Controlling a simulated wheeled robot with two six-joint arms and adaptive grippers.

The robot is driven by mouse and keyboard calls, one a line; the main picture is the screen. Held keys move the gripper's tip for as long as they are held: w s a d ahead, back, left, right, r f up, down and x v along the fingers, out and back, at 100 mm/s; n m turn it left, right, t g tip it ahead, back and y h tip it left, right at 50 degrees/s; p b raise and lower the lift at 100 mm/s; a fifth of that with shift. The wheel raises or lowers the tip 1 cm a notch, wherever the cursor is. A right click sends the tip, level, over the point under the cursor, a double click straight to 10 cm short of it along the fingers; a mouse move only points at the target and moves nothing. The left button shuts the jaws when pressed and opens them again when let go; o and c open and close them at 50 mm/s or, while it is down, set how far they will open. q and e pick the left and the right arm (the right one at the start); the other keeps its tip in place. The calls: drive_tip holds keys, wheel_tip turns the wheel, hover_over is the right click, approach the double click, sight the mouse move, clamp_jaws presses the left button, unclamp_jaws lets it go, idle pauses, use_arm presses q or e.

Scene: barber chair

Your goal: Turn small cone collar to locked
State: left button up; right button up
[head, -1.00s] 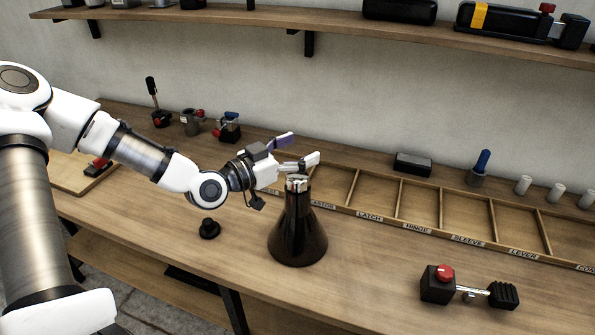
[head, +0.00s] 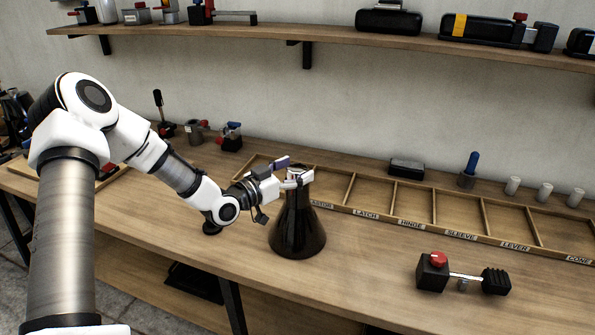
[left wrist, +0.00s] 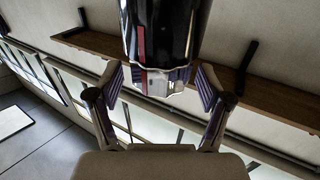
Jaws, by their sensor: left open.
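A glossy black cone (head: 298,233) stands upright on the bench. A light grey collar (head: 303,173) sits at its narrow top, partly hidden by my left gripper (head: 290,173). My left gripper has come in from the left at collar height and is open. In the left wrist view, the collar (left wrist: 158,84), with ridged sides and a red stripe, lies between the two spread fingers (left wrist: 162,88). A gap shows on each side of it. Whether the collar is locked cannot be told. My right gripper is not in view.
A labelled wooden tray (head: 440,215) runs behind and right of the cone. A black block with a red knob (head: 434,270) stands at front right. Small fixtures (head: 198,133) stand at back left. A shelf (head: 300,38) hangs above.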

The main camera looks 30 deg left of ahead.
use_arm(q)
drive_tip(key=shift+w+f, duration=0.1)
drive_tip(key=shift+w, duration=0.5)
drive_tip(key=shift+s+d+r, duration=0.1)
drive_tip(key=shift+s+r, duration=0.1)
drive_tip(key=shift+s, duration=0.05)
drive_tip(key=shift+f, duration=0.1)
drive_tip(key=c, duration=1.2)
drive_tip(key=shift+h, duration=0.3)
drive_tip(key=o, duration=1.2)
drive_tip(key=shift+w, duration=0.1)
